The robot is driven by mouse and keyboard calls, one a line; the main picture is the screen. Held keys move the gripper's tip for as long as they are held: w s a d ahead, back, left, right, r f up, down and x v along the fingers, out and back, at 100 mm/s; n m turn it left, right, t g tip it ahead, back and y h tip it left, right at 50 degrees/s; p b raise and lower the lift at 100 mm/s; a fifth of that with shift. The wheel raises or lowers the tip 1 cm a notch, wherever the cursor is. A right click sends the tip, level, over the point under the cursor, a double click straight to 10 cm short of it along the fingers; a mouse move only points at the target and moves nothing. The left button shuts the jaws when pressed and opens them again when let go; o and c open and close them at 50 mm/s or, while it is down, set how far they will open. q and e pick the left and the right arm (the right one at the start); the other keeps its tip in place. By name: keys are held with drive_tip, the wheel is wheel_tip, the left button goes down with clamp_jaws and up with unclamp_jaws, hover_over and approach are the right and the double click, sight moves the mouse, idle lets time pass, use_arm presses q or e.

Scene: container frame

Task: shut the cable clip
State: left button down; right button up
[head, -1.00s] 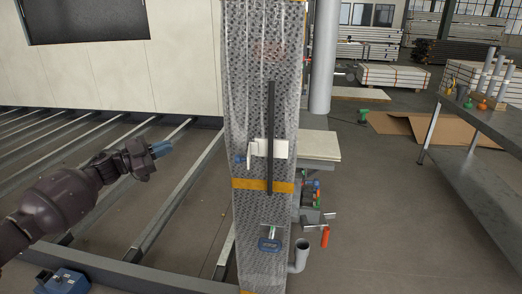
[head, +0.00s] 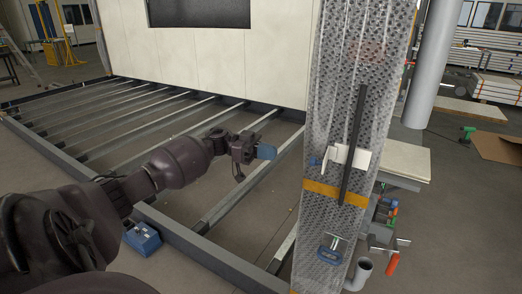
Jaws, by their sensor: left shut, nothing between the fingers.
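The cable clip (head: 360,158) is a white piece on the wrapped column, right of centre. A dark vertical strip (head: 354,145), which looks like a cable, runs past it. A thin white part stands out at the clip's left side, beside a small blue piece (head: 314,161). I cannot tell clearly whether the clip is open. My left gripper (head: 268,152), with blue fingertips, is shut and empty. It is left of the column, at about the clip's height in the picture and apart from it. My right gripper is not in view.
The column (head: 330,110) is wrapped in clear bubble film with an orange band (head: 335,193). A blue clamp (head: 329,254) sticks out lower down. A metal floor frame (head: 215,210) lies left, with a blue box (head: 142,238) beside it. A pale board (head: 405,160) is behind the column.

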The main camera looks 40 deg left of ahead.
use_arm(q)
drive_tip(key=x, duration=0.9)
drive_tip(key=shift+w, duration=0.1)
drive_tip(key=shift+d, duration=0.15)
